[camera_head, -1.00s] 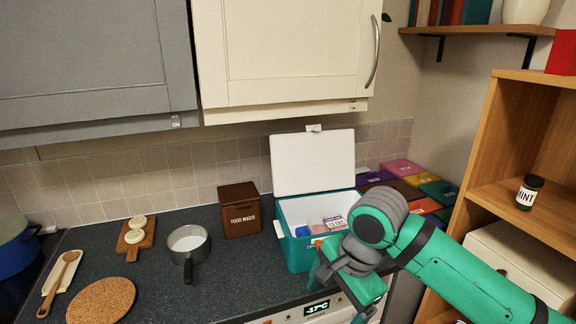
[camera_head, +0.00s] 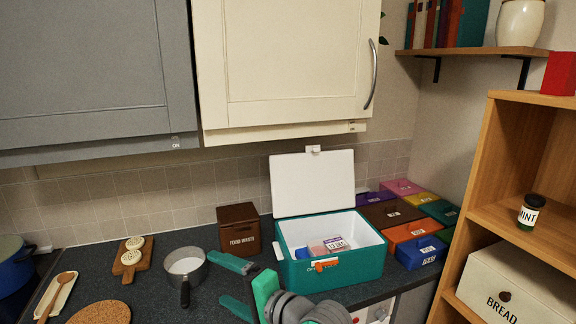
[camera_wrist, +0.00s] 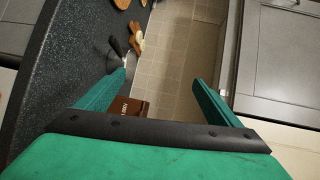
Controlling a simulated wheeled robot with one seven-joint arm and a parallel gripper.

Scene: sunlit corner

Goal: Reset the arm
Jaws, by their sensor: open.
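My gripper (camera_head: 216,278) is low in the middle of the head view, in front of the teal cool box. Its two green fingers are spread apart and point left, with nothing between them. In the wrist view my gripper (camera_wrist: 160,76) also shows open and empty, with tiled wall beyond the gap. My arm folds back toward the bottom edge of the head view, and most of it is out of frame.
The open teal cool box (camera_head: 335,272) holds a few packets. A saucepan (camera_head: 186,266) stands left of my fingers, and a brown food waste box (camera_head: 239,229) behind them. A wooden shelf (camera_head: 510,215) with a mint jar (camera_head: 530,212) stands right. Cupboards hang above.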

